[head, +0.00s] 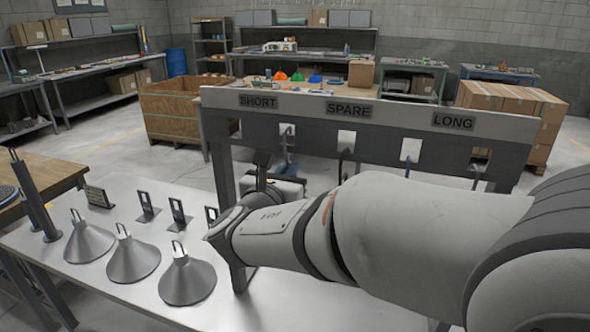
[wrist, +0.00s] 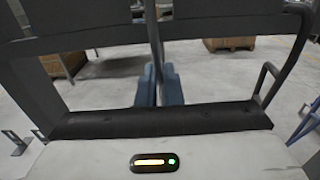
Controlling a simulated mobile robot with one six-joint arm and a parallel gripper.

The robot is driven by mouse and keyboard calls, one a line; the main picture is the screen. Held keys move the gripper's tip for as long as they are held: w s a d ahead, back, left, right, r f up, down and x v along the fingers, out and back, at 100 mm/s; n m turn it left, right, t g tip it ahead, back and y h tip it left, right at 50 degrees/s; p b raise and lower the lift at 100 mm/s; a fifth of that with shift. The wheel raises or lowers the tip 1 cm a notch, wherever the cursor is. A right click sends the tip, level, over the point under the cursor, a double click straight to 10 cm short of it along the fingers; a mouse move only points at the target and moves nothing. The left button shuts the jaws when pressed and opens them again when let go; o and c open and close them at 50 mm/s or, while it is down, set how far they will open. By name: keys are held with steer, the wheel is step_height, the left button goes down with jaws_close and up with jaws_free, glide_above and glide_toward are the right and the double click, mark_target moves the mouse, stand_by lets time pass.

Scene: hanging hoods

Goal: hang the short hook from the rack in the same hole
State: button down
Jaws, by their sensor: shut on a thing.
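The dark rack (head: 390,142) carries a light header with the labels SHORT, SPARE and LONG. In the wrist view, my gripper's blue-grey fingers (wrist: 159,88) are shut on a thin dark upright rod, the short hook (wrist: 154,35). The rod rises in front of the rack's dark beam (wrist: 90,35); I cannot tell whether its top sits in a hole. In the head view my gripper (head: 286,168) is below the SHORT label, partly hidden by my wrist. Another dark hook (wrist: 297,60) hangs to the right in the wrist view, apart from my fingers.
Three grey cone hoods with top loops, one of them here (head: 133,258), stand on the metal table (head: 230,305). Small dark stands (head: 147,205) and a tall dark post (head: 35,195) stand behind and beside them. My arm covers the rack's lower right.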

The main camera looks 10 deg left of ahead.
steer(key=shift+s, duration=0.2)
steer(key=shift+s+a, duration=0.15)
steer(key=shift+s, duration=1.45)
steer(key=s, duration=1)
steer(key=shift+a+r, duration=0.25)
steer(key=shift+a, duration=0.1)
steer(key=shift+a, duration=0.1)
